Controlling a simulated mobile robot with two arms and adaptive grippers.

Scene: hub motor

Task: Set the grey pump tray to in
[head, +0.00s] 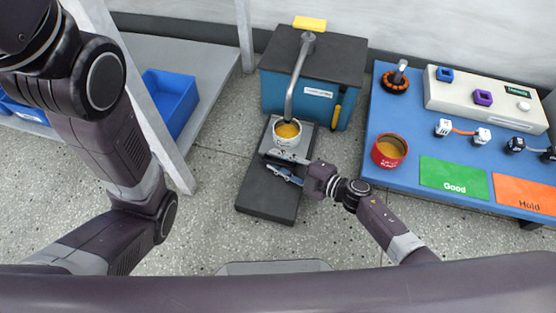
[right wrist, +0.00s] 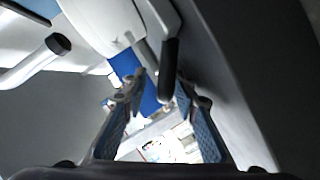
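The grey pump tray (head: 304,137) lies on a long dark slide base (head: 265,208) in front of the blue pump box. A white cup (head: 278,141) with yellow contents stands on it below the bent spout (head: 291,95). My right gripper (head: 280,164) is at the tray's front edge, low over the base. In the right wrist view my right gripper (right wrist: 160,92) has its blue-padded fingers apart, with a black handle bar (right wrist: 169,68) between the tips, nearer the right finger. A gap shows beside the bar. My left gripper is out of view; only its arm shows.
The pump box (head: 342,105) has a dark lid with a yellow block on it. A blue table (head: 410,200) at right holds a red cup (head: 388,151), a green mat and an orange mat. A blue bin (head: 171,100) sits at left. Floor beside the base is clear.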

